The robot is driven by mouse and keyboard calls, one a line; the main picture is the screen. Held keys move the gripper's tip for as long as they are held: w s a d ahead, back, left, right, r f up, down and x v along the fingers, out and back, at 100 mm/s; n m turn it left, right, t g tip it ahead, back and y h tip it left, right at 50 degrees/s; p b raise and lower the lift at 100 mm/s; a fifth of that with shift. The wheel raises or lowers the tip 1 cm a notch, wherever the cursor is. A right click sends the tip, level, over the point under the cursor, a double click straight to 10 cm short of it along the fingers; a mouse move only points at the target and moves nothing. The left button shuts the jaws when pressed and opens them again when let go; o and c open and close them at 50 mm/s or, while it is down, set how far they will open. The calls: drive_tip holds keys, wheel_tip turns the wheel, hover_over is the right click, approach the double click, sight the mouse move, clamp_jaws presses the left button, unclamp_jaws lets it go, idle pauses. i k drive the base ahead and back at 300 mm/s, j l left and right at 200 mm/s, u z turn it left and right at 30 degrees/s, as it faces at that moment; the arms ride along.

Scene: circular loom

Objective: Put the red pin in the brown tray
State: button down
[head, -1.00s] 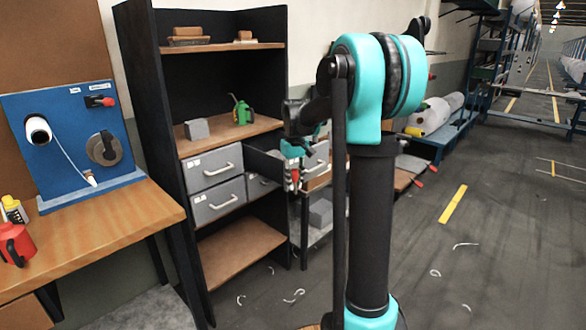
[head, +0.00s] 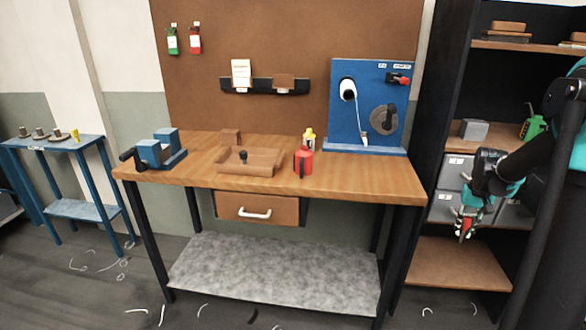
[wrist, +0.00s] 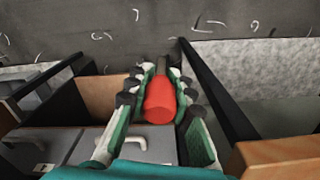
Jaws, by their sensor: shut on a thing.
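My gripper (head: 465,222) is at the right of the head view, pointing down in front of the grey drawers of the shelf unit. It is shut on the red pin (wrist: 160,103), which sits between the green-and-white fingers in the wrist view. In the head view only a small red part of the pin (head: 467,228) shows at the fingertips. The brown tray (head: 247,171) lies on the wooden workbench, left of my gripper and well apart from it. It has low walls and a small dark knob-like thing in it.
The workbench (head: 350,179) also holds a blue vise (head: 155,152) at left, a red can (head: 303,161), a yellow bottle (head: 309,139) and a blue spool panel (head: 368,90) at right. A black shelf post stands between my gripper and the bench. Floor before the bench is open.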

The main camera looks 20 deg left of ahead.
sight(265, 165)
drive_tip(key=i+l+u, duration=0.1)
drive_tip(key=u, duration=0.3)
drive_tip(key=l+u, duration=0.1)
drive_tip(key=u, duration=0.3)
drive_tip(key=i+l+u, duration=0.1)
drive_tip(key=u, duration=0.3)
drive_tip(key=l+u, duration=0.15)
drive_tip(key=u, duration=0.25)
